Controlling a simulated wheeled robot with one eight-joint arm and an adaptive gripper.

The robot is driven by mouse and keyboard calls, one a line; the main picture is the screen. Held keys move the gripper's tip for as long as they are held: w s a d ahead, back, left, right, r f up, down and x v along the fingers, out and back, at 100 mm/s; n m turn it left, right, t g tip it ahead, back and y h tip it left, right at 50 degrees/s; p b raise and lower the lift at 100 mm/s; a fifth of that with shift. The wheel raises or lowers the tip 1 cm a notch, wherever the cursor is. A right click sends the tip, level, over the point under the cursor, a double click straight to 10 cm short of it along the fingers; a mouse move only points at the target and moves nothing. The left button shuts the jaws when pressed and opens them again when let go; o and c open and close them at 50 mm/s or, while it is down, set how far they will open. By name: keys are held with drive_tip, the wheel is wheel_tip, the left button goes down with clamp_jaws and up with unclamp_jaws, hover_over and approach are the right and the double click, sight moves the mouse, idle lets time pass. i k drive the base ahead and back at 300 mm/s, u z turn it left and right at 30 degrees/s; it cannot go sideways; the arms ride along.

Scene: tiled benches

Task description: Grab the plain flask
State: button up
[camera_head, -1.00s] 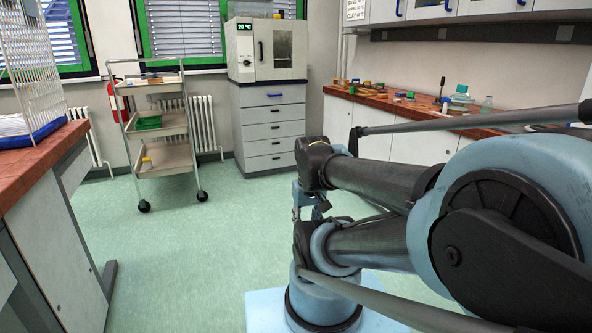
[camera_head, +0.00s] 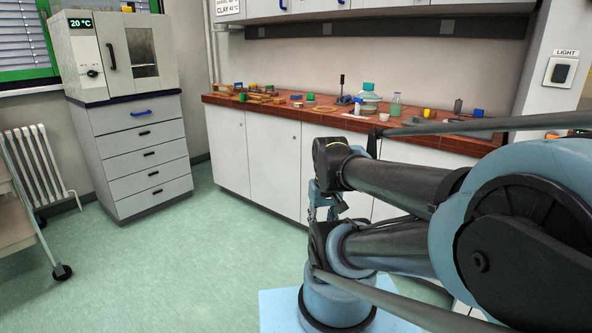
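A small pale green glass bottle (camera_head: 396,105), which looks like the plain flask, stands upright on the tiled bench (camera_head: 440,137) along the back wall. It is too small to make out details. My gripper (camera_head: 325,212) seems to hang below the dark wrist of my folded arm, low in front of the bench cabinets. It is well apart from the bottle. Its fingers are too small and partly hidden, so I cannot tell whether they are open or shut.
A teal-topped vessel (camera_head: 369,97) and a dark upright tool (camera_head: 342,88) stand left of the bottle. Small blocks (camera_head: 262,95) lie further left; a grey canister (camera_head: 458,106) stands right. An oven cabinet (camera_head: 127,110) and trolley (camera_head: 18,215) are left. Green floor before the bench is free.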

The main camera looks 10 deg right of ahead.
sight(396, 104)
drive_tip(key=z, duration=0.5)
drive_tip(key=i, duration=0.9)
drive_tip(key=z, duration=0.5)
